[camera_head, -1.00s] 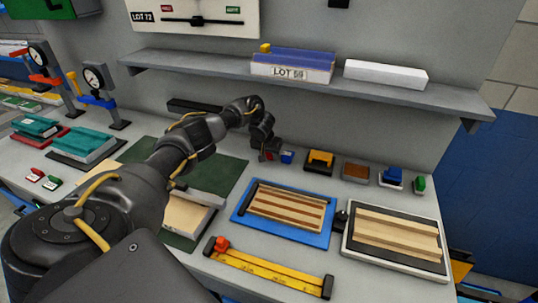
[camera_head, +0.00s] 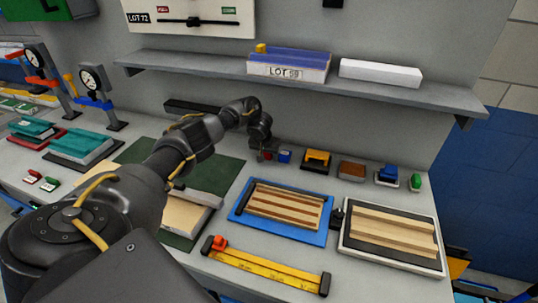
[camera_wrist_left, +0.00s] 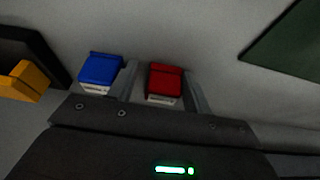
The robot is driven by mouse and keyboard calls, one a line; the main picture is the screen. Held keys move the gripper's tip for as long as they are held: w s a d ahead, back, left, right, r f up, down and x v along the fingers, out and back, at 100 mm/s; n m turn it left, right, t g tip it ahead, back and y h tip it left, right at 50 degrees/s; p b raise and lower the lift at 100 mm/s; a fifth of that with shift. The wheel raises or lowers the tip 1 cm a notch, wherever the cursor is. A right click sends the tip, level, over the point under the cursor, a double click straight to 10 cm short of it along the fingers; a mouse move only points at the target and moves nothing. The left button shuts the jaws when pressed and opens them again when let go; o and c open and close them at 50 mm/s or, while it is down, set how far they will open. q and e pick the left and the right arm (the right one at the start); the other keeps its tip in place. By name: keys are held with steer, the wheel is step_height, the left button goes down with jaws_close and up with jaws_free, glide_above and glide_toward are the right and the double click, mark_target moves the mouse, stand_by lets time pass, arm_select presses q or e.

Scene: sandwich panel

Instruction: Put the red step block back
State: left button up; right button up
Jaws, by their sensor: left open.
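The red step block (camera_wrist_left: 165,84) has a raised edge and a pale label on its front. It sits on the grey bench. In the wrist view it lies between the two fingers of my left gripper (camera_wrist_left: 163,92), which is open. A narrow gap shows beside the block, and I cannot tell if either finger touches it. In the head view the red block (camera_head: 268,155) is a small patch, mostly hidden by my left gripper (camera_head: 262,149). A similar blue block (camera_wrist_left: 100,70) stands just left of it in the wrist view. My right gripper is not in view.
In the head view, the blue block (camera_head: 285,156), a yellow-black piece (camera_head: 317,159) and a brown block (camera_head: 352,170) line the bench back. A blue tray (camera_head: 238,213) with wooden strips lies in front. A grey shelf (camera_head: 220,70) overhangs the back.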

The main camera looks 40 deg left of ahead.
arm_select(q)
steer(key=shift+s+a+f, duration=0.35)
steer(key=shift+s+f, duration=0.2)
steer(key=shift+w+r, duration=0.1)
steer(key=shift+r, duration=0.15)
steer(key=w+p+v, duration=0.1)
steer(key=p+v, duration=0.1)
steer(key=v, duration=1)
steer(key=shift+s+r+p, duration=0.15)
steer(key=shift+r+p, duration=0.2)
steer(key=shift+r, duration=0.1)
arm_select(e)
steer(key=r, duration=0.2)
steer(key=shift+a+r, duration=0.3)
arm_select(q)
steer(key=shift+d, duration=0.1)
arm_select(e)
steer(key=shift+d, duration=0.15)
